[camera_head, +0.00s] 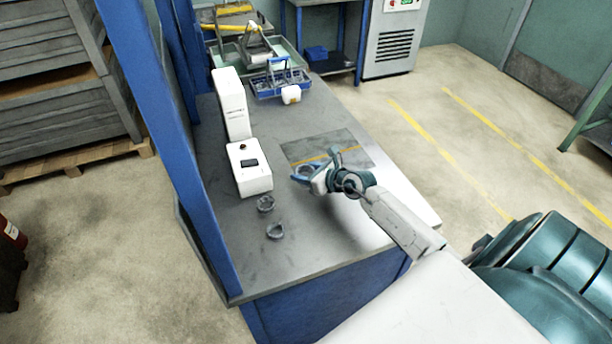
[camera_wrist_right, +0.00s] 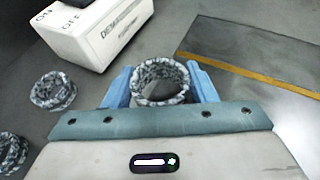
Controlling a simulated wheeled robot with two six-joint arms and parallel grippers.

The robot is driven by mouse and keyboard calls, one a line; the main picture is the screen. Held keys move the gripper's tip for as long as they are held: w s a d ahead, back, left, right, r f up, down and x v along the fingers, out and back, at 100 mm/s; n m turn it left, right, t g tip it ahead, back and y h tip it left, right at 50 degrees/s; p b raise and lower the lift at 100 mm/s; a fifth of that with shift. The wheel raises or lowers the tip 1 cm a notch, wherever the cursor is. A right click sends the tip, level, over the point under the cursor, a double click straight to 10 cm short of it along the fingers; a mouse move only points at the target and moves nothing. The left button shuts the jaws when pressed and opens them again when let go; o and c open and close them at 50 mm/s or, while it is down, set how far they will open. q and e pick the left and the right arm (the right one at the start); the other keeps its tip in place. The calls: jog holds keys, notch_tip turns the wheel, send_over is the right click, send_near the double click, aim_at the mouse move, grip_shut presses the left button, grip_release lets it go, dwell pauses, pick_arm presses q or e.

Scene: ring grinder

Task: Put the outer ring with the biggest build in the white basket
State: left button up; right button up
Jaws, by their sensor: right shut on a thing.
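My right gripper (camera_head: 304,174) is over the middle of the grey bench. In the right wrist view its blue fingers (camera_wrist_right: 160,85) are shut on a speckled grey ring (camera_wrist_right: 160,98), one finger on each side. Two similar rings stay on the bench: one ring (camera_head: 265,204) near the white box and a second ring (camera_head: 275,232) nearer the front. They also show at the left of the right wrist view, the upper one (camera_wrist_right: 53,91) and the lower one (camera_wrist_right: 10,152), cut by the edge. I cannot make out a white basket for certain. My left gripper is not in view.
A white demagnetizer box (camera_head: 249,169) stands left of my gripper, with a taller white box (camera_head: 231,104) behind. A dark mat (camera_head: 345,143) with a yellow stripe lies beyond the gripper. Further back are a blue basket (camera_head: 268,88) and a small white object (camera_head: 291,95). A blue post borders the left.

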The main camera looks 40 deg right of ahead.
jog(key=shift+f, duration=0.95)
jog(key=shift+f, duration=0.15)
jog(key=o, duration=1.1)
